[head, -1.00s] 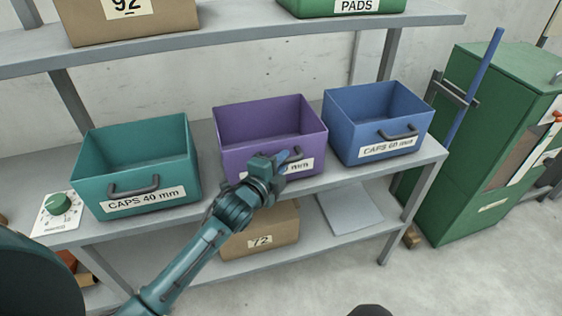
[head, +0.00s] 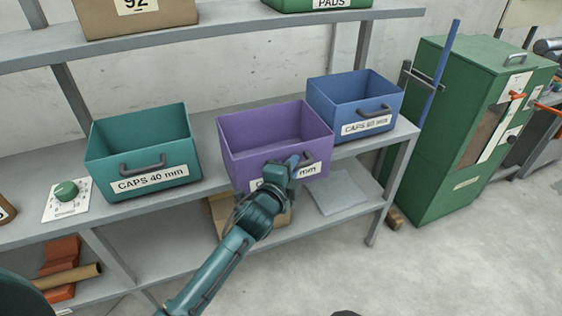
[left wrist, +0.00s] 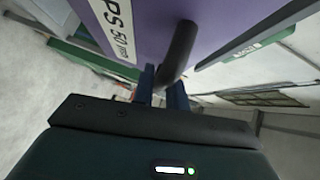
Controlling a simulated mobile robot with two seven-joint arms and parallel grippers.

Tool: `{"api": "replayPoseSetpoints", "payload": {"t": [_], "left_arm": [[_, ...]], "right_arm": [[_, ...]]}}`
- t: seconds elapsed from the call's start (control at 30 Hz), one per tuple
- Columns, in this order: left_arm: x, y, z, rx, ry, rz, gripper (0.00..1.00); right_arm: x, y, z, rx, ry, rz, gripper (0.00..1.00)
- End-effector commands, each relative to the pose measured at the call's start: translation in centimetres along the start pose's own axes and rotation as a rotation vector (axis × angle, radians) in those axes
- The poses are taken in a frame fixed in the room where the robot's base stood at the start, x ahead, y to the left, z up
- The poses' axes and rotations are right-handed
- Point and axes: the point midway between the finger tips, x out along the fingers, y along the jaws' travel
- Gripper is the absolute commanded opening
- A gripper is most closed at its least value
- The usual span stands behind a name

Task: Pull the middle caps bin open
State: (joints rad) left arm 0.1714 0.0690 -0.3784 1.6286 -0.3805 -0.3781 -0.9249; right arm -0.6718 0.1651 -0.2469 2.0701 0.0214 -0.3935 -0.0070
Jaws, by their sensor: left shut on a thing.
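The purple middle caps bin (head: 243,155) stands on the shelf between a teal bin and a blue bin. Its front sticks out past the shelf's front edge, further forward than its neighbours. My left gripper (head: 292,164) is at its front, shut on the dark handle, and hides part of the label. In the left wrist view, the handle (left wrist: 180,48) runs down between the two blue fingers (left wrist: 162,88), and the purple bin front (left wrist: 160,15) with its white label (left wrist: 113,25) fills the top. My right gripper does not show.
The teal CAPS 40 mm bin (head: 110,163) is to the left and the blue bin (head: 335,108) to the right. A dial plate (head: 66,201) lies at the shelf's left. A green cabinet (head: 440,150) stands at the right. The floor in front is clear (head: 450,270).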

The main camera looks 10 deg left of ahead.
Motion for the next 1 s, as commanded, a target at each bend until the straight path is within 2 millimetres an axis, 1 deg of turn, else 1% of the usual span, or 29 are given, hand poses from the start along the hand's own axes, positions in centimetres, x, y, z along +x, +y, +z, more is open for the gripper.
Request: {"api": "replayPoseSetpoints", "payload": {"t": [0.03, 0.13, 0.43, 0.47, 0.7, 0.73, 1.0], "left_arm": [[-0.69, 0.15, -0.39, -0.002, -0.004, 0.005, 0.00], [-1.27, 0.23, -0.88, 0.000, -0.006, 0.002, 0.00], [-1.37, 0.34, -0.92, 0.002, -0.008, 0.002, 0.00], [-1.37, 0.34, -0.92, 0.002, -0.008, 0.002, 0.15], [-1.36, 0.24, -0.96, 0.001, -0.006, 0.000, 0.35], [-1.36, 0.22, -0.97, 0.001, -0.006, -0.001, 0.36], [-1.56, 0.21, -0.99, 0.001, -0.005, -0.002, 0.36]], "right_arm": [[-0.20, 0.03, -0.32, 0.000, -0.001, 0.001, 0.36], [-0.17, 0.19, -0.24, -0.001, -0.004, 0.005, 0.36], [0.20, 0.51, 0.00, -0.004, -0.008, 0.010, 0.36], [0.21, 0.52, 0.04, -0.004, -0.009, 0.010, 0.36], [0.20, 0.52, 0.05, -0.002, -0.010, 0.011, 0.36], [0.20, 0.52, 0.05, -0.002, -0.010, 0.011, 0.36], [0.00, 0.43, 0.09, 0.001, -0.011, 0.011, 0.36]]}}
